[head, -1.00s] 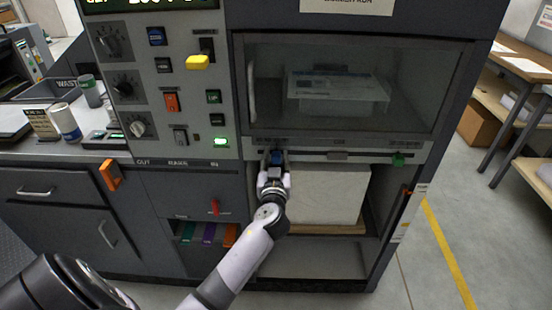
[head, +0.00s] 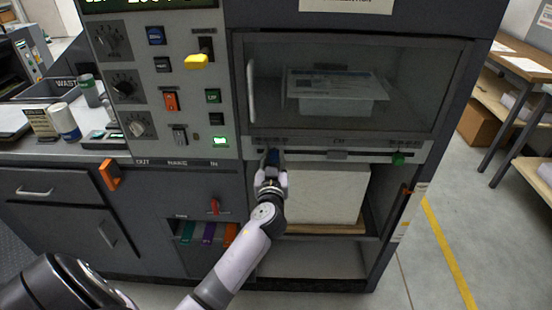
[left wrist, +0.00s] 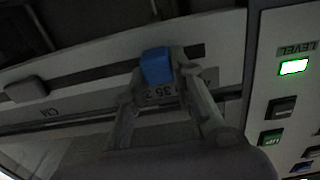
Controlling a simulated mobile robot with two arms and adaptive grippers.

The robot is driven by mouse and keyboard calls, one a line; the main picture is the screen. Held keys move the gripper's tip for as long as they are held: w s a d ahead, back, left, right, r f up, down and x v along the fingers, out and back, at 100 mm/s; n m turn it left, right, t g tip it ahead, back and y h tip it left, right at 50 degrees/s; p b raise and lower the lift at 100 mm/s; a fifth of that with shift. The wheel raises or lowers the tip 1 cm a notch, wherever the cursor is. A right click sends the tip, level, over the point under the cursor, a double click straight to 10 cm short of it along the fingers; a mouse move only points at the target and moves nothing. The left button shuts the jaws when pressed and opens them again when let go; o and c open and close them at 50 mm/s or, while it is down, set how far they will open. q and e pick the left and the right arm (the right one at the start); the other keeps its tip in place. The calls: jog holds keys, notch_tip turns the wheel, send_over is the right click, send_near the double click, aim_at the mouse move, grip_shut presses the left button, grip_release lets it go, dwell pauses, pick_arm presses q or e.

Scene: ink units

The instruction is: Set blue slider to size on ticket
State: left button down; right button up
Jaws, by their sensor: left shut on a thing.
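The blue slider (head: 272,157) sits near the left end of a horizontal slot below the glass window of the machine. In the left wrist view the blue slider (left wrist: 156,66) stands between my two fingertips, with part of a number scale below it. My left gripper (head: 271,170) is shut on the blue slider; it also shows in the left wrist view (left wrist: 160,72). The green slider (head: 398,158) is at the right end of the same track. The ticket's size is not readable in these views. My right gripper is not in view.
A glass window (head: 345,85) with a tray inside is above the track. A white paper stack (head: 325,195) lies in the open bay below. A control panel with knobs, switches and a lit green button (head: 220,141) is on the left. An orange handle (head: 109,176) sticks out from the cabinet.

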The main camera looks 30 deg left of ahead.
pick_arm(q)
jog(key=s+a, duration=0.1)
jog(key=a, duration=0.2)
jog(key=s+a, duration=0.1)
jog(key=shift+s+a, duration=0.15)
jog(key=shift+s, duration=0.15)
jog(key=c, duration=1.8)
grip_release()
jog(key=o, duration=0.4)
jog(key=shift+s+a, duration=0.1)
jog(key=shift+o, duration=0.2)
jog(key=shift+s+d, duration=0.15)
jog(key=shift+d, duration=0.15)
send_near(257, 149)
jog(key=v, duration=0.5)
jog(key=shift+s+d+f, duration=0.15)
jog(key=shift+s+d, duration=0.15)
